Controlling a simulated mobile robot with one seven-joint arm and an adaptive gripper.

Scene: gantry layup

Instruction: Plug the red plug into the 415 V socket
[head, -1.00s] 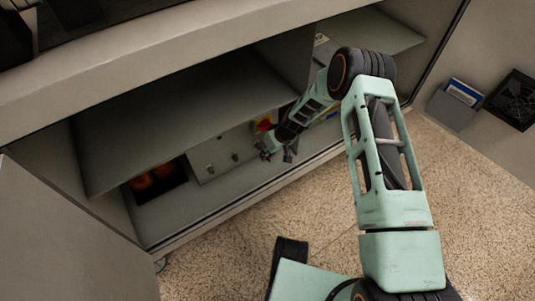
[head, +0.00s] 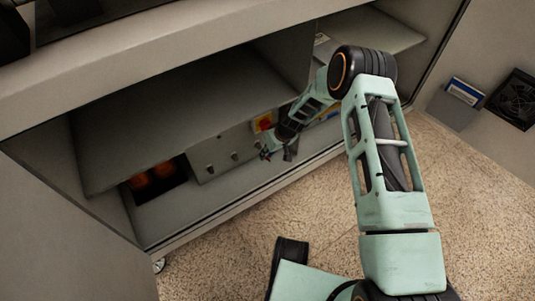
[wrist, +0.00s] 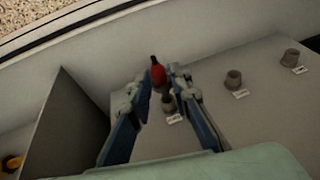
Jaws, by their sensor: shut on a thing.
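In the wrist view, my gripper (wrist: 160,82) is shut on the red plug (wrist: 157,74), which has a black end pointing up in the picture. The near socket (wrist: 168,103) shows just below the plug, between the fingers. I cannot tell whether plug and socket touch. A middle socket (wrist: 233,79) and a far socket (wrist: 290,57) stand in line to the right. Each has a small white label, too small to read, so I cannot tell which is 415 V. In the head view, my gripper (head: 277,152) is inside the low cabinet bay, and the plug cannot be made out.
The socket panel (head: 222,160) sits under a shelf (head: 190,120). A red and yellow switch (head: 264,122) is close behind my gripper. Orange items (head: 152,178) lie at the left of the bay. An open door (head: 65,235) stands at the left.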

